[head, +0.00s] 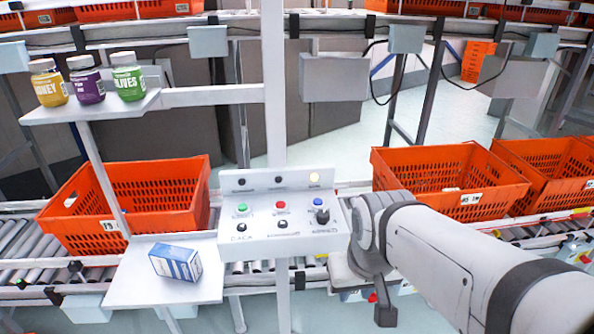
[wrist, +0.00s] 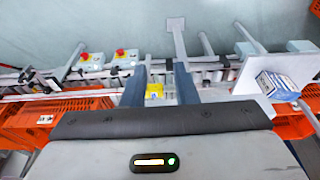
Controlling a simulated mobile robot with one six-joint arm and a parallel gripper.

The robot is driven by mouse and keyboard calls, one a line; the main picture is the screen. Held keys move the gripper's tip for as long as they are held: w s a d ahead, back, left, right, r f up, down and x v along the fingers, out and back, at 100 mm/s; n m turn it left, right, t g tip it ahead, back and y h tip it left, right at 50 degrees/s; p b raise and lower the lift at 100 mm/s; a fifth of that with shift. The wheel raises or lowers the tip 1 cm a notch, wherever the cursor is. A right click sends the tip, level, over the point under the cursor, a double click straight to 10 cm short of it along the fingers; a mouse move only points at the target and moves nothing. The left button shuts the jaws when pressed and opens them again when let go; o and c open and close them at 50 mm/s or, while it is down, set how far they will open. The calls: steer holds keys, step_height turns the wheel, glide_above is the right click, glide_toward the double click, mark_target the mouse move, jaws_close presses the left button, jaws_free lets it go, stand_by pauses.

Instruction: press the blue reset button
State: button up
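The blue button (head: 318,202) is at the right end of the button row on a white control panel (head: 262,246). A green button (head: 242,208) and a red button (head: 281,205) are to its left, and a black knob (head: 322,215) is just below it. My arm reaches in from the lower right, its wrist just right of the panel. In the wrist view my gripper (wrist: 162,66) shows two dark fingers apart, with nothing held between them. It points down toward the conveyor, away from the buttons. The panel's buttons are not visible in the wrist view.
Orange totes (head: 440,154) stand on the conveyor right of the panel, another tote (head: 150,188) to the left. A low shelf (head: 190,291) holds a blue-white box (head: 176,262). An upper shelf (head: 92,108) holds three jars.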

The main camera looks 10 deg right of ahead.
jaws_close()
stand_by(1.4)
